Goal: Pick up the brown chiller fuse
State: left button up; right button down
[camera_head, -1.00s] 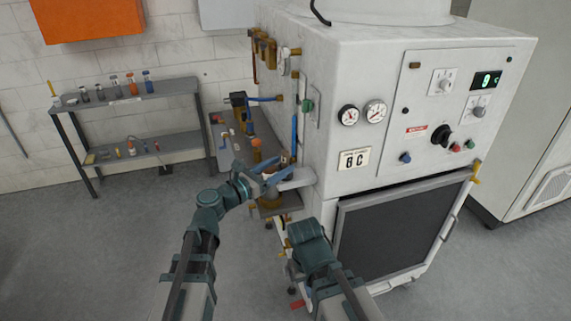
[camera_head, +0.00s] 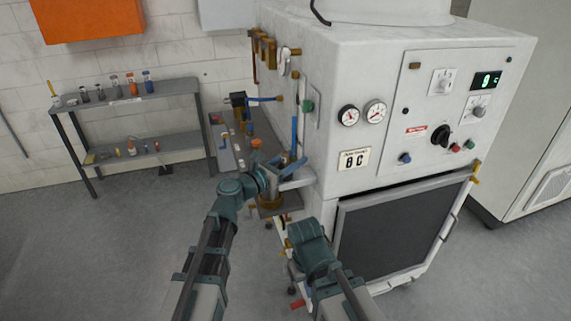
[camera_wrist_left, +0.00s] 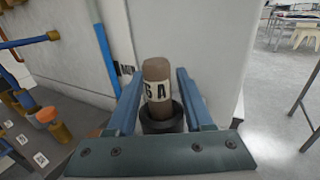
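The brown chiller fuse (camera_wrist_left: 157,78) stands upright in a dark round holder (camera_wrist_left: 162,117) in the left wrist view, with a pale label marked "A". The blue fingers of my left gripper (camera_wrist_left: 158,98) are apart, one on each side of the fuse, and do not look closed on it. In the head view my left gripper (camera_head: 287,172) is beside the left side of the white machine; I cannot make out the fuse there. My right arm's teal wrist (camera_head: 312,248) is lower, in front of the machine; its fingers are not clearly visible.
The white machine (camera_head: 350,75) with gauges and a dark front panel (camera_head: 390,232) fills the right. A blue pipe (camera_head: 294,138) runs near the left gripper. An orange-topped fitting (camera_wrist_left: 46,115) stands to the left. A grey shelf (camera_head: 125,104) is against the wall; floor at left is clear.

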pick_arm(q)
grip_shut()
jog(key=shift+r, duration=0.15)
